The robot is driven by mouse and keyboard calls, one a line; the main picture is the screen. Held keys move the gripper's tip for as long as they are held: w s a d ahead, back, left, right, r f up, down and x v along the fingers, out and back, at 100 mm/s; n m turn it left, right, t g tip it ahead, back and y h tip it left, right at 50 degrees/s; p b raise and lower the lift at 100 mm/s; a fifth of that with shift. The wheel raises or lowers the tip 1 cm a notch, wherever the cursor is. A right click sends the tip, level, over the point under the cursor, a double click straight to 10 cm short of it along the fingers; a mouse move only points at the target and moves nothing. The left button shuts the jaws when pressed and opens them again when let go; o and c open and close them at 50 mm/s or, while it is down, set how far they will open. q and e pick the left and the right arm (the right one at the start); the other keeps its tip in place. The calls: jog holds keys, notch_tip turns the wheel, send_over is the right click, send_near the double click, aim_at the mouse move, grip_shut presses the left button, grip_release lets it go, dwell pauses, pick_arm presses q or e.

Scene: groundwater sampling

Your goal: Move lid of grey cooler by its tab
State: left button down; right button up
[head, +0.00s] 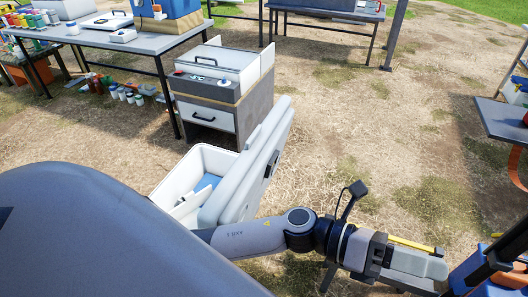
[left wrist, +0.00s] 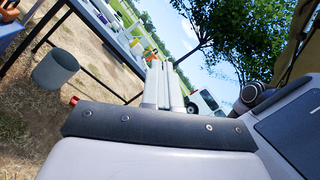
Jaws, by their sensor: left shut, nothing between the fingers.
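The grey cooler (head: 163,190) stands on the ground in the head view, partly hidden by my own body. Its pale lid (head: 245,180) is swung open and stands steeply tilted at the cooler's right side. A small dark tab (head: 271,164) shows on the lid's right face. The white inside is visible, with something blue in it. My left arm passes in front of the lid's lower end. My left gripper (head: 430,266) is beyond it to the right, apart from the lid, shut and empty. Its closed fingers also show in the left wrist view (left wrist: 163,85). My right gripper is not in view.
A grey cabinet (head: 225,115) with a drawer stands behind the cooler. A table (head: 135,42) with bottles and instruments is at the back left. Orange and blue equipment (head: 490,268) is close to my left gripper at lower right. Dry ground in the middle is clear.

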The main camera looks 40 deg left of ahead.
pick_arm(q)
notch_tip(320, 180, down, 5)
jog(key=s+d+m+g+y+b, duration=0.15)
jog(key=m+g+y, duration=0.35)
jog(key=m, duration=0.5)
jog(key=m+t+y+b, duration=0.6)
jog(key=m+y, duration=0.8)
jog(key=y, duration=0.9)
send_near(252, 148)
jog(key=shift+g, duration=0.4)
jog(key=f, duration=0.1)
jog(key=w+a+f+b, duration=0.1)
jog(key=w+a+f, duration=0.1)
jog(key=f, duration=0.1)
jog(key=shift+w+f, duration=0.15)
jog(key=shift+w, duration=0.05)
jog(key=shift+s+a+m, duration=0.2)
jog(key=shift+a+m, duration=0.1)
jog(key=shift+a, duration=0.3)
jog(key=shift+a+r+h, duration=0.1)
jog(key=shift+r+h, duration=0.1)
jog(key=shift+h, duration=0.1)
